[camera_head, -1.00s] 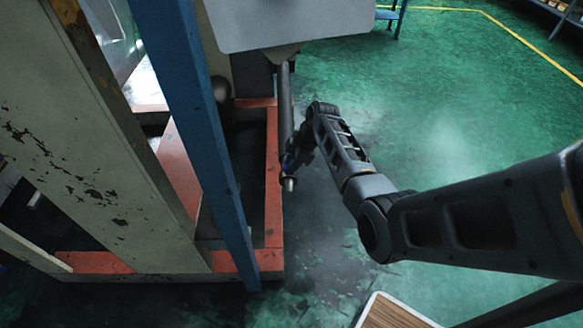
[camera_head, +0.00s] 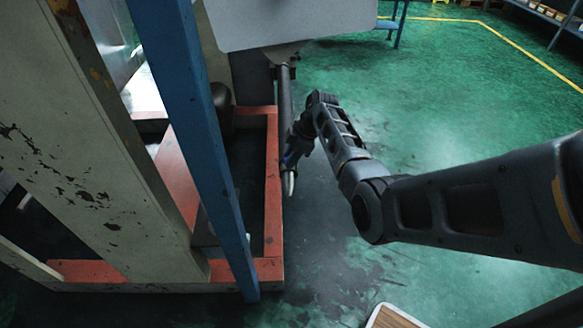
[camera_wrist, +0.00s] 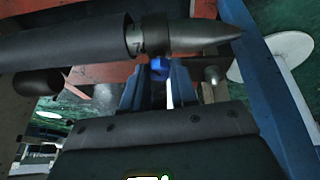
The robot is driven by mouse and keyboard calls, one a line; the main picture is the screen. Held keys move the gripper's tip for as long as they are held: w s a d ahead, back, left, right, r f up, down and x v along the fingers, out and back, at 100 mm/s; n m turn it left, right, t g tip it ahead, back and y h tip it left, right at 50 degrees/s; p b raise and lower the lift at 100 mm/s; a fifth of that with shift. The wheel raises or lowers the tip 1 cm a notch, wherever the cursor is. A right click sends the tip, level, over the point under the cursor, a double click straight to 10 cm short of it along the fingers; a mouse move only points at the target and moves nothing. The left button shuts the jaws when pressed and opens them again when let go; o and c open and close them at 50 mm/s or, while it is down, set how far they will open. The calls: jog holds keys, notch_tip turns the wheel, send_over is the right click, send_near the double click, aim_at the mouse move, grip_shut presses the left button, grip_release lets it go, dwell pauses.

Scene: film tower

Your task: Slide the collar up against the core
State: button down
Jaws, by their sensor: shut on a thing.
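The core (camera_wrist: 65,48) is a thick dark tube on a metal shaft that ends in a pointed grey tip (camera_wrist: 205,32). The collar (camera_wrist: 154,36) is a dark ring around the shaft, between the core's end and the tip. A narrow pale strip of shaft with a dark mark shows between collar and core. My gripper (camera_wrist: 158,82) is shut on the collar's blue knob (camera_wrist: 160,67), just below the ring. In the head view, the core (camera_head: 286,105) hangs from the machine and my gripper (camera_head: 297,152) is near its lower end; the collar is hard to make out there.
A blue post (camera_head: 190,130) and a scratched pale panel (camera_head: 85,140) stand left of the core. A red base frame (camera_head: 272,190) runs beside it. A grey plate (camera_head: 290,22) is above. Green floor (camera_head: 450,90) lies open to the right.

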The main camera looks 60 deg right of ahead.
jog(key=shift+w+d+f+b, duration=0.3)
jog(key=shift+w+d+b, duration=0.05)
jog(key=shift+d+b, duration=0.1)
jog(key=shift+w+d+r, duration=0.1)
jog(key=shift+d+r, duration=0.05)
jog(key=c, duration=0.8)
grip_release()
jog(key=p+v, duration=0.1)
jog(key=v, duration=0.7)
jog(key=shift+p, duration=0.4)
